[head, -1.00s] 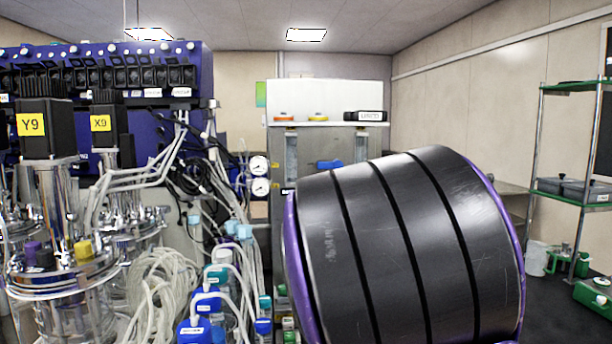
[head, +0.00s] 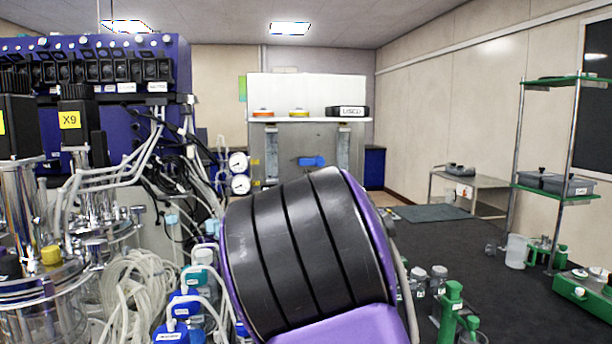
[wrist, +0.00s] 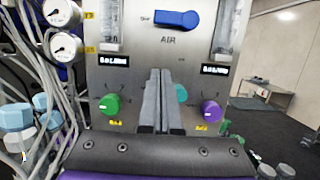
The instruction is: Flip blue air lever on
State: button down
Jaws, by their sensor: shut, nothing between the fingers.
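The blue air lever (wrist: 178,19) sits near the top of a grey metal panel (wrist: 130,70), above the word AIR. It lies nearly horizontal, with a small label at its left end. In the head view the lever (head: 312,161) shows as a small blue bar on the panel below the white top. My gripper (wrist: 161,75) is shut and empty in the wrist view. Its fingers point up at the panel, below the lever and apart from it in the picture. They partly cover a teal knob (wrist: 181,94). In the head view my arm hides the gripper.
A green knob (wrist: 109,105) and a purple knob (wrist: 211,111) flank the fingers. Two pressure gauges (head: 239,173) and loose tubing (head: 140,285) crowd the left. Bottles stand low beside my arm. The dark floor (head: 450,250) at right has open room.

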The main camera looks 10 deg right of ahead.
aim_at(311, 161)
jog(key=w+r+p, duration=0.1)
jog(key=w+r, duration=0.4)
jog(key=shift+w+r+p, duration=0.15)
jog(key=shift+w+p, duration=0.05)
jog(key=shift+p, duration=0.2)
jog(key=shift+d, duration=0.15)
jog(key=shift+a+r+m, duration=0.1)
jog(key=shift+a+m, duration=0.15)
jog(key=shift+m, duration=0.05)
